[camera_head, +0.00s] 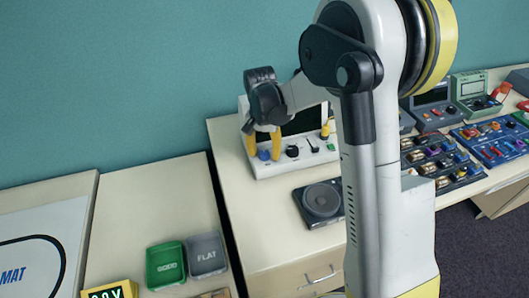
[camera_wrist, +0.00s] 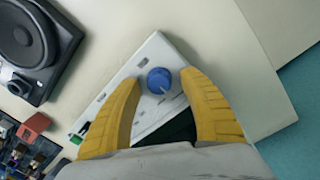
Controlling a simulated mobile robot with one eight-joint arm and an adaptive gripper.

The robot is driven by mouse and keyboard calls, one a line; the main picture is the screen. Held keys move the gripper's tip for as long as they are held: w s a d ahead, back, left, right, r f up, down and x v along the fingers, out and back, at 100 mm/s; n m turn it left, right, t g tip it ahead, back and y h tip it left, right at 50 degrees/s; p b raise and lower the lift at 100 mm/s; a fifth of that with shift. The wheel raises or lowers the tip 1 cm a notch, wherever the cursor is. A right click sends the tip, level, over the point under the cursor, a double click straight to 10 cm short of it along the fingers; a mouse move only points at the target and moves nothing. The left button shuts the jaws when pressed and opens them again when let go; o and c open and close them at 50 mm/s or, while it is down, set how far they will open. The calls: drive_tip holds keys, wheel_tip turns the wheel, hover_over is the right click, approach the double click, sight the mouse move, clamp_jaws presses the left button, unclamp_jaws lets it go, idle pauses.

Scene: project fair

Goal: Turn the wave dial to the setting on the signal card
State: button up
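A white instrument box (camera_head: 280,168) with a dark screen stands at the back of the table. Its front bears a blue dial (camera_head: 264,155), black knobs (camera_head: 292,151) and a green part. The blue dial, with a pale pointer line, also shows in the wrist view (camera_wrist: 159,80). My gripper (camera_head: 263,157) is open, its yellow fingers pointing down at the blue dial. In the wrist view my gripper's fingers (camera_wrist: 162,79) stand on either side of the dial, with gaps showing. No dial labels are readable, and I cannot make out a signal card.
A black speaker unit (camera_head: 322,202) lies in front of the box. Panels with coloured parts (camera_head: 440,160) are to the right. Green (camera_head: 165,265) and grey (camera_head: 206,255) trays sit on the left table, across a dark gap.

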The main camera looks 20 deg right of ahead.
sight(263, 152)
drive_tip(key=shift+r, duration=0.1)
wheel_tip(263, 152, up, 12)
drive_tip(key=shift+a, duration=0.2)
idle(0.3)
idle(0.4)
drive_tip(key=s+r+n+t, duration=0.4)
drive_tip(key=s+r, duration=0.2)
drive_tip(key=s, duration=0.6)
drive_tip(key=s+f+n+t, duration=0.2)
drive_tip(key=s+f+t, duration=0.1)
drive_tip(key=s, duration=0.7)
drive_tip(key=shift+d+n+t, duration=0.15)
drive_tip(key=shift+n+t, duration=0.15)
drive_tip(key=shift+n, duration=0.1)
